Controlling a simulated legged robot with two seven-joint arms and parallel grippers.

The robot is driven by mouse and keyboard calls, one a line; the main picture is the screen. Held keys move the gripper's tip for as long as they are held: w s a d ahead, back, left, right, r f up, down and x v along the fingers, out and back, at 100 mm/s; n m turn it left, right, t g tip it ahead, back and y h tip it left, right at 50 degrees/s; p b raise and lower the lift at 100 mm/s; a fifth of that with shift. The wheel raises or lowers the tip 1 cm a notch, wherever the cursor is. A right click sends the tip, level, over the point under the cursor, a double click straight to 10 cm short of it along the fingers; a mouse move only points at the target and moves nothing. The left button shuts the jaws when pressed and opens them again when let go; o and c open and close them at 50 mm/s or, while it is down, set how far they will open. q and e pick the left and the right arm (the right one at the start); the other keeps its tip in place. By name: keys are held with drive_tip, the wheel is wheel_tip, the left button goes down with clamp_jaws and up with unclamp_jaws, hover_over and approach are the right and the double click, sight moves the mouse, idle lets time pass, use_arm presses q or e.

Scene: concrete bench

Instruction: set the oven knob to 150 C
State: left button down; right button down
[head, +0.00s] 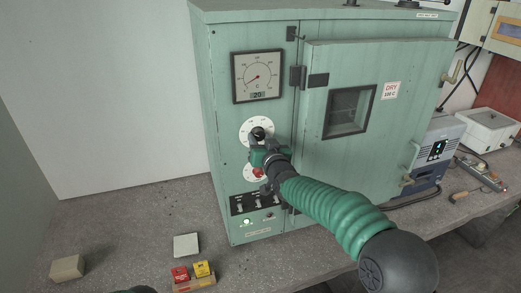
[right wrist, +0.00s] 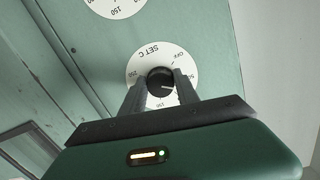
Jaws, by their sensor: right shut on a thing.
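The oven (head: 225,100) is a green cabinet. Its black set knob (head: 258,134) sits on a white dial (head: 246,128) on the front panel. My right gripper (head: 258,148) is shut on this knob. In the right wrist view the two fingers (right wrist: 160,90) hold the black knob (right wrist: 160,77) from either side. The dial (right wrist: 136,65) there reads SET C, with OFF and 150 among its marks. A pale mark on the knob points to the right in that view, between OFF and a partly hidden number.
A red knob (head: 257,173) on a second white dial sits just below. A gauge (head: 258,76) above shows 20. Switches (head: 257,202) line the lower panel. Small red and yellow boxes (head: 191,272) and pale blocks lie on the bench at left, with free room around.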

drive_tip(key=m+b, duration=0.5)
drive_tip(key=shift+d+r+y, duration=0.15)
drive_tip(key=shift+r+y, duration=0.2)
drive_tip(key=shift+y, duration=0.05)
drive_tip(key=m+b, duration=0.3)
drive_tip(key=shift+m, duration=0.3)
drive_tip(key=m+b, duration=0.2)
drive_tip(key=m, duration=0.1)
drive_tip(key=shift+y, duration=0.4)
drive_tip(key=shift+m+b, duration=1.2)
drive_tip(key=shift+m, duration=0.7)
drive_tip(key=shift+w, duration=0.1)
drive_tip(key=c, duration=1.3)
unclamp_jaws()
drive_tip(key=o, duration=0.4)
drive_tip(key=shift+d+f, duration=0.15)
drive_tip(key=shift+d, duration=0.05)
